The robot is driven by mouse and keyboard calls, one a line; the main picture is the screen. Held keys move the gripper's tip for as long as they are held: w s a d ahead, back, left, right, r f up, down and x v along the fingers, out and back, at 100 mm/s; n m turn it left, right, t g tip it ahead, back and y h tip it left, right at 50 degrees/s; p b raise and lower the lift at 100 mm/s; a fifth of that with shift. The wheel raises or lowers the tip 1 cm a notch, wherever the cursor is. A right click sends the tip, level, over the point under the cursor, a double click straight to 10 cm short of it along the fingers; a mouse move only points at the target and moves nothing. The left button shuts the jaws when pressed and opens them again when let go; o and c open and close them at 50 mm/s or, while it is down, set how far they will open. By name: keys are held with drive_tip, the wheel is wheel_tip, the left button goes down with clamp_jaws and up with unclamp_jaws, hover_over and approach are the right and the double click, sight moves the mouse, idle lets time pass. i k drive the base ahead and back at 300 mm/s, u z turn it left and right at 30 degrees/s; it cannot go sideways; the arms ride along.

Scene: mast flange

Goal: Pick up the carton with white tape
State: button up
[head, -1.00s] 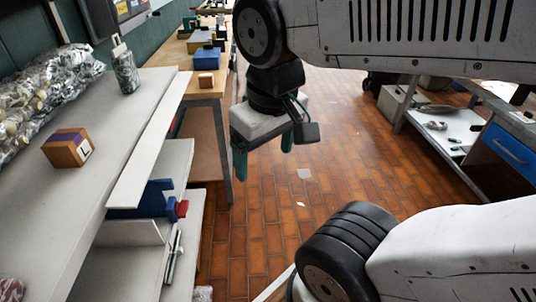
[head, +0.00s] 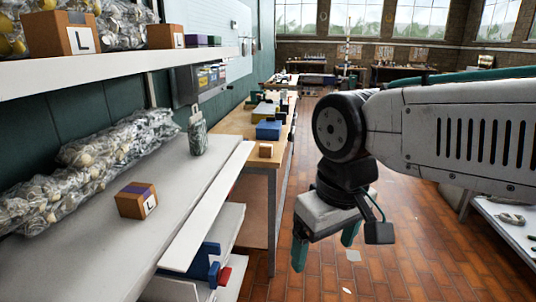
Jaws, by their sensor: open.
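No white tape can be made out on any carton. A brown carton with a purple tape strip and an "L" label (head: 136,201) sits on the grey bench at left. Two brown cartons with "L" labels stand on the upper shelf, one at the far left (head: 60,36) and one further right (head: 165,37); their tape colour is unclear. My gripper (head: 325,244) is open and empty, pointing down over the floor, right of the bench and apart from all cartons.
The white upper shelf (head: 110,68) overhangs the grey bench (head: 75,245). Bubble-wrapped goods (head: 100,160) lie along the wall, and a patterned bottle-like item (head: 197,132) stands near the bench's far end. A blue box (head: 268,130) is on the wooden table. The tiled aisle is open.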

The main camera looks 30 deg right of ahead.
sight(266, 149)
drive_tip(key=z, duration=0.05)
drive_tip(key=k, duration=0.65)
drive_tip(key=z, duration=0.6)
drive_tip(key=i, duration=0.7)
drive_tip(key=z, duration=0.75)
drive_tip(key=i, duration=0.75)
drive_tip(key=u, duration=0.55)
drive_tip(key=i, duration=1)
drive_tip(key=u, duration=0.8)
